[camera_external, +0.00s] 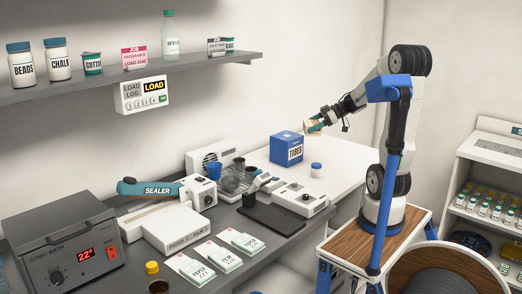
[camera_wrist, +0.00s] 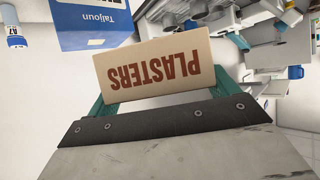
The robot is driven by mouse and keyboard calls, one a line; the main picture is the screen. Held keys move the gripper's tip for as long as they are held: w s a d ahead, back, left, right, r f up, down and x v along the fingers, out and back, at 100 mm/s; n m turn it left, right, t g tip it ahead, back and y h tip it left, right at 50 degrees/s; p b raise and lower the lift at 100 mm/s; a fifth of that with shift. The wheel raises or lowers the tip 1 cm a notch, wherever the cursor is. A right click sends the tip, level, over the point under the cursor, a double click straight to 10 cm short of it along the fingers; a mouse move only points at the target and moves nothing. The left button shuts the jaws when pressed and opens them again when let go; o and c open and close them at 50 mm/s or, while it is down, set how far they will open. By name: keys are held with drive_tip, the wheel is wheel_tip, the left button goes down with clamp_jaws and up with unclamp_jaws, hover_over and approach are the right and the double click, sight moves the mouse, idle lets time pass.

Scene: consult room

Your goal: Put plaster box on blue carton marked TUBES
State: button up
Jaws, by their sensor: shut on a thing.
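The plaster box (camera_wrist: 155,68) is a tan box with PLASTERS in red-brown letters, upside down in the wrist view. My gripper (camera_wrist: 155,95) has its green fingers on either side of the box and is shut on it. In the external view my gripper (camera_external: 317,126) holds the box (camera_external: 312,128) in the air, just right of and a little above the carton's top. The blue carton marked TUBES (camera_external: 287,147) stands on the white table top. It also shows in the wrist view (camera_wrist: 92,22), apart from the box. Its top looks bare in the external view.
The white table (camera_external: 345,170) is clear to the right.

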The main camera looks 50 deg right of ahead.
drive_tip(key=shift+a+f, duration=0.15)
drive_tip(key=shift+a, duration=0.05)
drive_tip(key=w, duration=0.5)
drive_tip(key=w+d+f, duration=0.1)
drive_tip(key=w, duration=0.4)
drive_tip(key=w+d, duration=0.1)
drive_tip(key=w, duration=0.4)
drive_tip(key=shift+w+d+f, duration=0.1)
drive_tip(key=shift+d+f, duration=0.05)
drive_tip(key=shift+f, duration=1.8)
drive_tip(key=shift+f, duration=0.1)
